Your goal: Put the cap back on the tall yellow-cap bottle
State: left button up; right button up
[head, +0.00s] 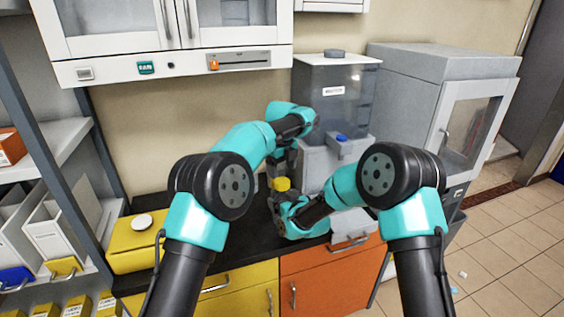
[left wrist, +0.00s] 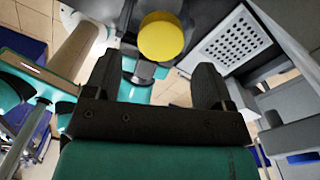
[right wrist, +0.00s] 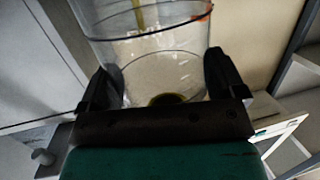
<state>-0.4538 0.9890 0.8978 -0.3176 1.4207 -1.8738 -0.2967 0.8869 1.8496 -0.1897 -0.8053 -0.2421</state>
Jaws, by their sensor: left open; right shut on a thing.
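The yellow cap (head: 281,184) shows as a disc at the top of the bottle, below my left gripper (head: 284,160) in the head view. In the left wrist view the cap (left wrist: 161,37) lies just beyond the fingertips of my left gripper (left wrist: 156,80), which is open and empty. My right gripper (right wrist: 158,78) is shut on the clear bottle (right wrist: 150,60), with a finger on each side of its wall. My right arm hides most of the bottle in the head view. I cannot tell whether the cap is fully seated.
A grey machine with a dark clear tank (head: 335,95) stands behind the grippers. A blue knob (head: 341,138) is on its front. A yellow box (head: 133,248) with a white disc on it is at the left of the black counter (head: 232,245). A shelf unit stands further left.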

pick_arm(q)
jog(key=n, duration=0.5)
jog(key=shift+r, duration=0.2)
jog(key=n, duration=0.4)
jog(key=shift+r, duration=0.1)
jog(key=n, duration=0.5)
jog(key=shift+r+n, duration=0.2)
jog(key=shift+n, duration=0.1)
jog(key=n, duration=0.3)
jog(key=shift+r+n, duration=0.1)
jog(key=shift+n, duration=0.3)
jog(key=n, duration=0.4)
jog(key=shift+r, duration=0.15)
jog(key=n, duration=0.5)
jog(key=shift+r, duration=0.15)
jog(key=n, duration=0.4)
jog(key=shift+r, duration=0.15)
jog(key=n, duration=0.4)
jog(key=shift+r+n, duration=0.15)
jog(key=shift+n, duration=0.15)
